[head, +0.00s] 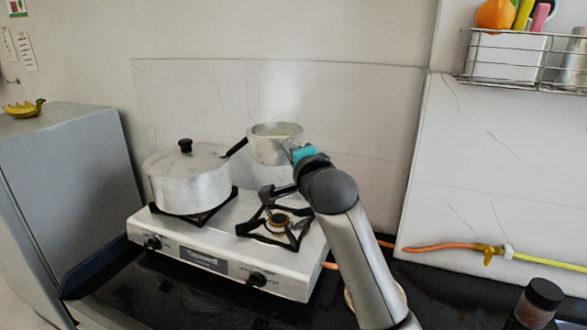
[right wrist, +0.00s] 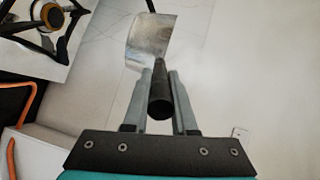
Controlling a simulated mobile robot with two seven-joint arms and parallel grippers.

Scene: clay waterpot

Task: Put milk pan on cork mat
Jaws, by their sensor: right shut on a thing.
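The milk pan (head: 275,148) is a small grey metal pan, held in the air above the back of the stove. In the right wrist view its metal side (right wrist: 150,38) is beyond the fingertips. My right gripper (head: 289,150) is shut on its dark handle (right wrist: 160,100), which lies between the two fingers. A tan curved edge (head: 348,300), likely the cork mat, shows on the dark counter right of the stove. My right forearm hides most of it. My left gripper is not in view.
A large lidded pot (head: 187,180) stands on the stove's left burner, close to the pan. The right burner (head: 278,221) is empty. An orange and yellow hose (head: 455,249) runs along the wall. A dark-lidded jar (head: 539,303) stands at the front right.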

